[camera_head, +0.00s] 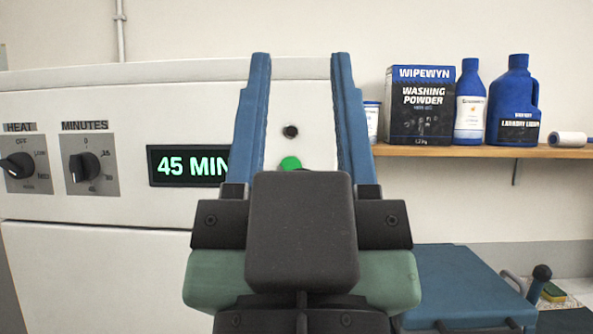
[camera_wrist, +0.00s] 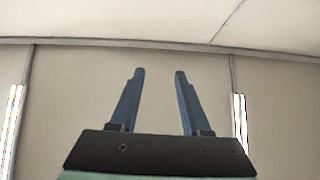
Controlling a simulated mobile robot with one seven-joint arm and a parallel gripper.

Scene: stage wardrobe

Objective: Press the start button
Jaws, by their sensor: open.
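A green round button (camera_head: 290,163) sits on the white machine's front panel, right of a display (camera_head: 188,166) with lit green text beginning "45 MIN". A small dark round fitting (camera_head: 290,131) is just above the button. My gripper (camera_head: 300,58) is open and empty. Its two blue fingers point up in the head view, on either side of the button, whose lower part is hidden behind my gripper's body. I cannot tell its distance from the panel.
HEAT (camera_head: 18,166) and MINUTES (camera_head: 85,167) dials are on the panel at left. A wooden shelf (camera_head: 450,151) at right holds a washing powder box (camera_head: 420,105), blue bottles (camera_head: 513,103) and a white roll (camera_head: 567,139). A blue-topped cart (camera_head: 460,280) stands below.

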